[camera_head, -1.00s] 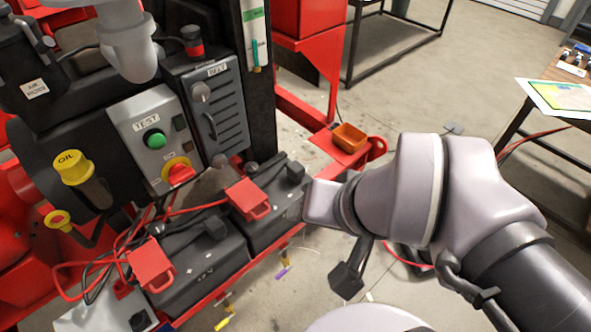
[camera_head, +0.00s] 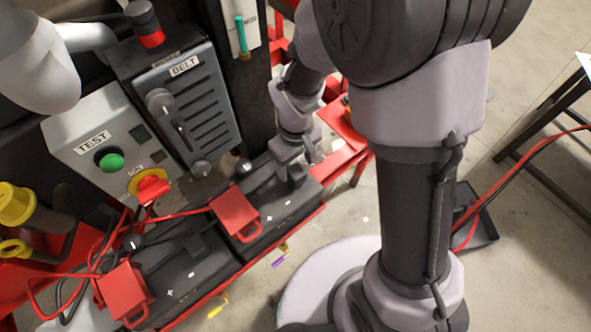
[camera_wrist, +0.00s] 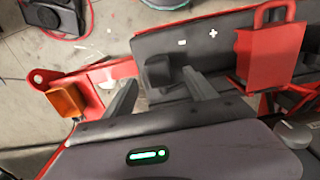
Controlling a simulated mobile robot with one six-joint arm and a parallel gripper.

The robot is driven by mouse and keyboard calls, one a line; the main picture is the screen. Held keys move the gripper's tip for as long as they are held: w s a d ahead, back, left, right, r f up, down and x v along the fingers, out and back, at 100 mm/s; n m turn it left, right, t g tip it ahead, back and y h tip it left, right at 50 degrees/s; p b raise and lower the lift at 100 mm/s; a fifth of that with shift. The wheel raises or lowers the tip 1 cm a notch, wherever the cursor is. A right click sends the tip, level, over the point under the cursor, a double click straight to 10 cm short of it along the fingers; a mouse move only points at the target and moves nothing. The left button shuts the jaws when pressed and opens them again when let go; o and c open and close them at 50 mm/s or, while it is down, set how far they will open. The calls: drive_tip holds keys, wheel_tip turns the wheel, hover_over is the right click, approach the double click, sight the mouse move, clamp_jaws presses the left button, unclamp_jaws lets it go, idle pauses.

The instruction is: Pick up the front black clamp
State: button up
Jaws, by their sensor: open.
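A black clamp (camera_head: 297,173) sits at the right end of the right-hand black battery (camera_head: 262,232), partly behind my gripper. In the wrist view this clamp (camera_wrist: 158,71) shows as a dark block between and just beyond the fingertips. My gripper (camera_head: 296,158) is over that end of the battery, fingers pointing down. Its fingers are apart in the wrist view (camera_wrist: 161,78), with no visible grip on the clamp. Another black clamp (camera_head: 197,244) lies on the left-hand battery (camera_head: 185,268). I cannot tell contact between fingers and clamp.
A red clamp (camera_head: 235,211) sits on the right-hand battery, and another red clamp (camera_head: 124,293) on the left-hand one. Red cables run left. The control panel (camera_head: 100,150) and belt cover (camera_head: 185,100) rise behind.

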sight(296, 171)
wheel_tip(296, 171, down, 6)
drive_tip(key=b, duration=0.3)
drive_tip(key=shift+w+f, duration=0.1)
drive_tip(key=shift+w, duration=0.05)
clamp_jaws()
